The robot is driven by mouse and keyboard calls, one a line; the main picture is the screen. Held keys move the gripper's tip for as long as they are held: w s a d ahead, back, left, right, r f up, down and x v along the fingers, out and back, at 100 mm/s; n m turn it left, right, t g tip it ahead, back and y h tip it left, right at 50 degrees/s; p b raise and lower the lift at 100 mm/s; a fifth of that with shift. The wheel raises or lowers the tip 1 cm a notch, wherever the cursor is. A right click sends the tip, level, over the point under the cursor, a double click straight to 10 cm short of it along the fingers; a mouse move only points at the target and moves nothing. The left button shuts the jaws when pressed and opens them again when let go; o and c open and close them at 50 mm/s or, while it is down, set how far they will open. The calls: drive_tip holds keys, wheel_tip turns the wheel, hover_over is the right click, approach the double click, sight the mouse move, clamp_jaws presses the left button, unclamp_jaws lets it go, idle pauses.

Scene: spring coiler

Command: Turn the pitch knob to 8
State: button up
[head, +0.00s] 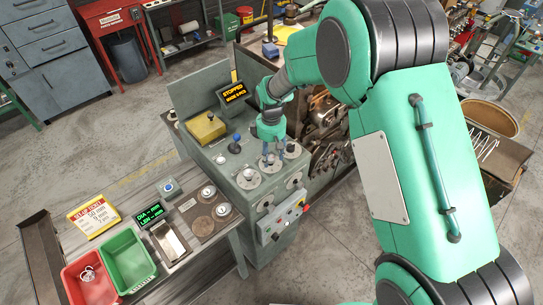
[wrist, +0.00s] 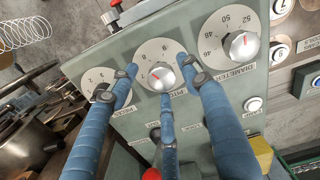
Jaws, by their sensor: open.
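The pitch knob (wrist: 161,78) is a silver knob with a red pointer line, at the centre of a pale round dial (wrist: 148,49) with small numerals, in the middle of the wrist view. I cannot read its setting for certain. My gripper (wrist: 160,84) is open, with blue fingers on both sides of the knob and one below it. I cannot tell whether they touch it. In the head view my gripper (head: 271,150) hangs over the middle dial (head: 268,164) on the green machine console (head: 224,160).
The diameter knob (wrist: 241,46) sits right of the pitch dial, and another dial (wrist: 92,78) sits left, partly behind a finger. A display (head: 234,92) reads "STOPPED". A set-up ticket (head: 93,215), green bin (head: 128,258) and red bin (head: 89,279) are on the bench at left.

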sight(270, 157)
wheel_tip(270, 157, up, 12)
drive_tip(key=shift+f, duration=0.25)
idle(0.3)
idle(0.3)
wheel_tip(270, 157, up, 2)
drive_tip(key=m+p, duration=0.3)
drive_tip(key=m, duration=0.7)
drive_tip(key=shift+w+a, duration=0.1)
drive_tip(key=shift+a, duration=0.05)
drive_tip(key=shift+f, duration=0.1)
wheel_tip(270, 157, down, 14)
drive_tip(key=shift+r+p, duration=0.2)
drive_tip(key=shift+p, duration=0.35)
idle(0.3)
